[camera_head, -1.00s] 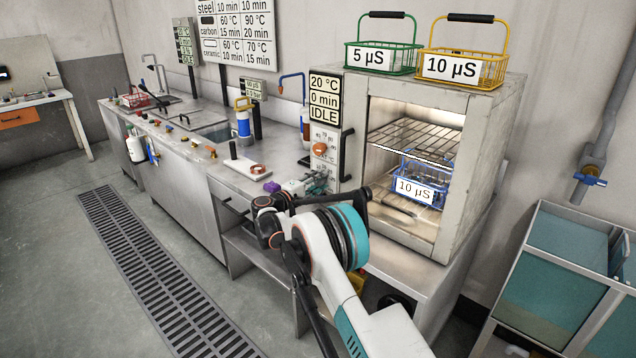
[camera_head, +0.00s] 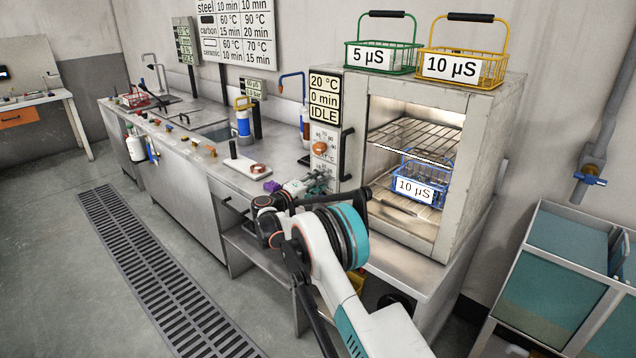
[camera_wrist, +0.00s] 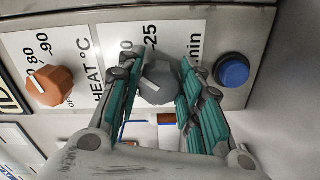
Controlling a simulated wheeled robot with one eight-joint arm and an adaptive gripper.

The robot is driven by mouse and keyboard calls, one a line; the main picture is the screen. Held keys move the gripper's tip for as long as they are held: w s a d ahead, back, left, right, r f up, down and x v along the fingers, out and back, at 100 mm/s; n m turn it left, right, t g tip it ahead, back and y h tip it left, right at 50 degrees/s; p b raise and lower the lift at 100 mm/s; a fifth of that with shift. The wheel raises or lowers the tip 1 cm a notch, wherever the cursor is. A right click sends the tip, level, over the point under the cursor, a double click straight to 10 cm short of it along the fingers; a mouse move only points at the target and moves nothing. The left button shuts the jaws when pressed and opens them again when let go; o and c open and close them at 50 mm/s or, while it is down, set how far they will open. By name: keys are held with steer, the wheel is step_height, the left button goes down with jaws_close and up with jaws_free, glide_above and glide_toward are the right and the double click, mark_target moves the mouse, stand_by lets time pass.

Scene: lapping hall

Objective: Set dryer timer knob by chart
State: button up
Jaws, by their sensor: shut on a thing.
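The dryer (camera_head: 478,130) stands on the bench at right, its chamber open to view and lit. Its display (camera_head: 325,98) reads 20 °C, 0 min, IDLE. In the wrist view the grey timer knob (camera_wrist: 160,82) sits on a white scale marked 25 and min; most other marks are hidden. My gripper (camera_wrist: 162,90) has its teal-padded fingers on both sides of this knob and is shut on it. In the head view my gripper (camera_head: 318,183) is small at the control panel. The wall chart (camera_head: 236,32) lists steel, carbon and ceramic with temperatures and minutes; its top is cut off.
The orange heat knob (camera_wrist: 50,86) and a blue button (camera_wrist: 232,70) flank the timer knob. A blue basket (camera_head: 420,182) marked 10 µS sits inside the dryer. Green (camera_head: 384,58) and yellow (camera_head: 462,68) baskets stand on top. A dark handle (camera_head: 346,155) is beside the panel.

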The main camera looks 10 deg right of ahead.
steer(key=shift+f, duration=0.1)
steer(key=o, duration=1.1)
steer(key=shift+c, duration=0.2)
steer(key=v, duration=1.2)
